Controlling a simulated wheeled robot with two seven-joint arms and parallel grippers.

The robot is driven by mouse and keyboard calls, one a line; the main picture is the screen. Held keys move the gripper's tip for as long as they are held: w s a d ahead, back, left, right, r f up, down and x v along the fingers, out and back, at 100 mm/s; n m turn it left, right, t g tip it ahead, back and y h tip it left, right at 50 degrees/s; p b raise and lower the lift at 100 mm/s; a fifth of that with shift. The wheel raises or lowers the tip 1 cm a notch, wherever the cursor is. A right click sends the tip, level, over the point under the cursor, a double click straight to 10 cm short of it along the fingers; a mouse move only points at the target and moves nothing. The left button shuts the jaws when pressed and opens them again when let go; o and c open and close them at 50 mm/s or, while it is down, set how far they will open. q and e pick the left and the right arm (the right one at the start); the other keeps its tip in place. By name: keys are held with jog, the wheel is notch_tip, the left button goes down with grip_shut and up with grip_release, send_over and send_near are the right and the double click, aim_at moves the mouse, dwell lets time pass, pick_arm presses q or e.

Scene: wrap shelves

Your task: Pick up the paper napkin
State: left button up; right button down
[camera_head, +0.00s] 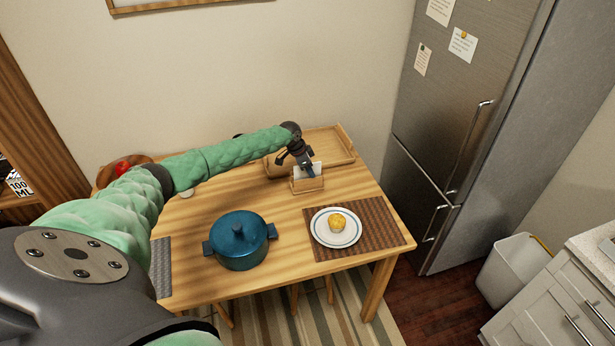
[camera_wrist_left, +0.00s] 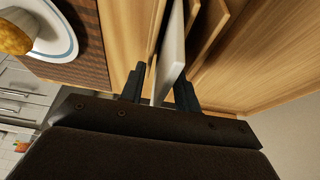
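The white paper napkin (camera_wrist_left: 172,55) stands upright in a wooden napkin holder (camera_head: 308,186) near the back of the table. In the head view the napkin is partly hidden by my left gripper (camera_head: 307,166), which reaches down at the holder from above. In the left wrist view my left gripper (camera_wrist_left: 161,88) is open. The napkin's edge lies between its two dark fingers, with a gap visible on the left finger's side. The holder's wooden walls show beyond the fingers. My right gripper is in neither view.
A wooden tray (camera_head: 328,148) lies behind the holder. A blue lidded pot (camera_head: 238,243) stands in front. A plate (camera_head: 321,234) with a yellow muffin (camera_head: 337,222) sits on a brown placemat (camera_head: 379,225). A bowl with red fruit (camera_head: 122,168) is at the back left.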

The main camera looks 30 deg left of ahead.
pick_arm(q)
jog(key=shift+f, duration=0.25)
dwell(0.4)
grip_shut()
